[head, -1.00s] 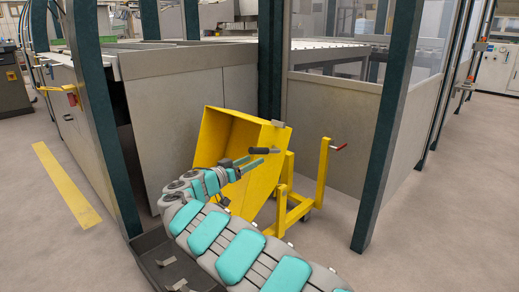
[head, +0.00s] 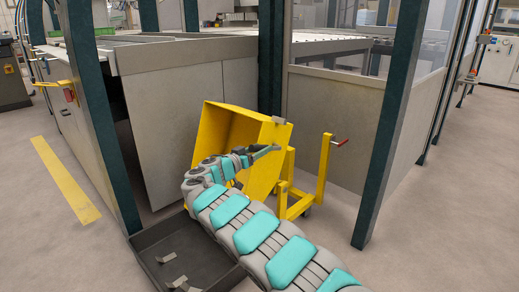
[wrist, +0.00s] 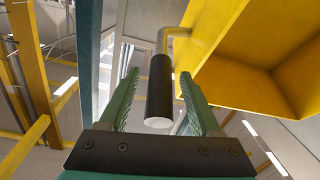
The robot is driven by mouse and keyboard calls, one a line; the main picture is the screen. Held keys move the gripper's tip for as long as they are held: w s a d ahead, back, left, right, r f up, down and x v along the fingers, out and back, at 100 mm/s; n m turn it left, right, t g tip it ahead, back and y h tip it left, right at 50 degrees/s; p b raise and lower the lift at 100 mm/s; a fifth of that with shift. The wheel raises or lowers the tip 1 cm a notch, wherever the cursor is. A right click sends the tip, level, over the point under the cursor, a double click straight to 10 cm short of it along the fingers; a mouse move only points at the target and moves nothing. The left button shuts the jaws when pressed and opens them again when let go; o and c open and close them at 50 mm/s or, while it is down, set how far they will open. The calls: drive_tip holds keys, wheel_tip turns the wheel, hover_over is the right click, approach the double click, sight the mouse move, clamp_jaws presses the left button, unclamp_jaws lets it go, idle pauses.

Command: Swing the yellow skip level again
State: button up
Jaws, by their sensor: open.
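The yellow skip (head: 216,130) is tipped over on its yellow frame (head: 322,180), with its open mouth facing left in the head view. In the wrist view the skip (wrist: 225,75) fills the upper right. A black cylindrical handle (wrist: 160,90) on a bent metal rod stands beside the skip's rim. My gripper (wrist: 159,85) is open, with one green finger on each side of the handle. Gaps show between the handle and both fingers. In the head view my gripper (head: 266,151) is at the skip's right side and hides the handle.
A red-tipped lever (head: 341,143) sits on the frame's upright post. A dark green machine post (head: 383,150) stands to the right, and grey machine panels (head: 190,120) stand behind the skip. Open floor (head: 450,230) lies at the right.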

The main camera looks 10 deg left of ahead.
clamp_jaws()
idle(0.5)
idle(0.9)
